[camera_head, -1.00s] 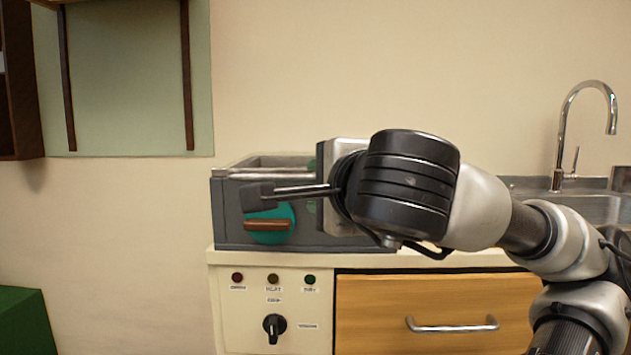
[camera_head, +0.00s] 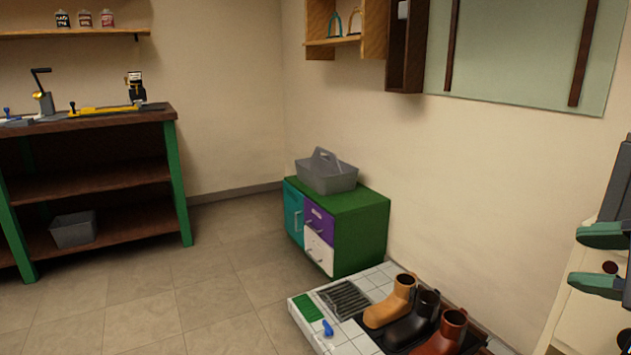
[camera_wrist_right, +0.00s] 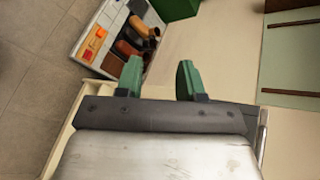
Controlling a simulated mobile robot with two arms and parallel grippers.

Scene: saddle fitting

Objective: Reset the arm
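My right gripper (camera_head: 602,260) is at the right edge of the head view, with its two green-tipped fingers apart and nothing between them. In the right wrist view the same gripper (camera_wrist_right: 160,80) shows both green fingers spread, with an empty gap. It hangs in front of the pale counter front, clear of the wall. The rest of my right arm is mostly out of the head view. My left gripper and arm do not show in any view.
A tiled platform (camera_head: 293,306) with boots (camera_head: 394,303) stands on the floor at lower right. Behind it is a green cabinet (camera_head: 362,222) bearing a grey tote (camera_head: 327,176). A workbench (camera_head: 90,124) with tools stands at left. The floor between is clear.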

